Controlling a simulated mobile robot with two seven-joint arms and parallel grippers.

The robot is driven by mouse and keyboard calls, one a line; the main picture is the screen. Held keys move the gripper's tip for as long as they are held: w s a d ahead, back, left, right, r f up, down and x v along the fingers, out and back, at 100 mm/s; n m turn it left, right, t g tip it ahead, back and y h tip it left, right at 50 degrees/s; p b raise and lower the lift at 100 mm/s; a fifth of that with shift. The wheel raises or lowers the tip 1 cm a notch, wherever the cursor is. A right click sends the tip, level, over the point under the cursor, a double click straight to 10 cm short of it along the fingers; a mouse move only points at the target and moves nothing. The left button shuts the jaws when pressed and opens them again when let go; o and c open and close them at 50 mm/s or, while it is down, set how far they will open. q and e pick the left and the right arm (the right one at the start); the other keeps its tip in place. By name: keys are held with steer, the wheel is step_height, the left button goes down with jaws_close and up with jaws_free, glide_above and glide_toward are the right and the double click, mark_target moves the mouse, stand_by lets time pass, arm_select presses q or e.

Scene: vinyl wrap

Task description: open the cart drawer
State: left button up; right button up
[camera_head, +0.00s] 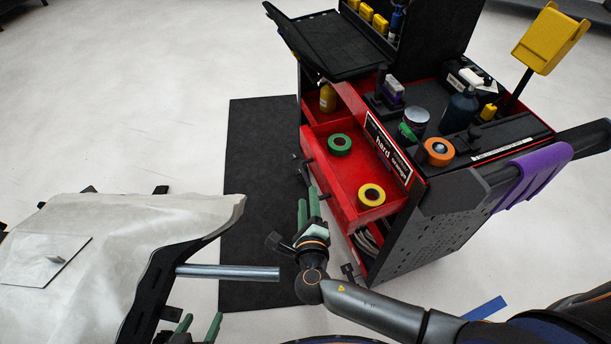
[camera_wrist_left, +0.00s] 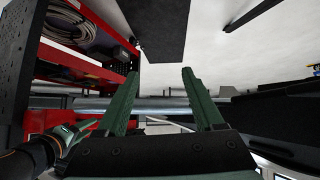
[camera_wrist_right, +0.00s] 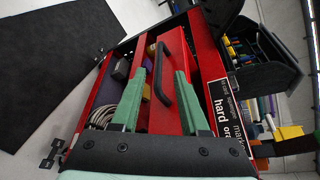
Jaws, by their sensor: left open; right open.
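The cart (camera_head: 440,195) is red and black and stands at the centre right in the head view. Its red drawer (camera_head: 345,175) stands pulled out to the left, with a green tape roll (camera_head: 340,145) and a yellow tape roll (camera_head: 371,195) in it. In the right wrist view the black drawer handle (camera_wrist_right: 162,88) shows on the red front, between the fingertips as seen. My right gripper (camera_head: 307,200) is open beside the drawer front; contact with the handle cannot be told. My left gripper (camera_head: 199,327) is open and empty at the bottom of the head view, away from the cart.
A table with a pale sheet (camera_head: 120,235) and a metal tube (camera_head: 228,272) is at the left. A black mat (camera_head: 255,130) lies on the floor. An orange tape roll (camera_head: 438,152) and several bottles stand on the cart top. Coiled cables (camera_wrist_left: 75,24) lie below the drawer.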

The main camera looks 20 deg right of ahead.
mark_target(306, 176)
steer(key=b+x, duration=0.2)
steer(key=x, duration=0.7)
steer(key=shift+w+f, duration=0.1)
steer(key=shift+f, duration=0.05)
steer(key=shift+c, duration=0.4)
jaws_close()
stand_by(0.7)
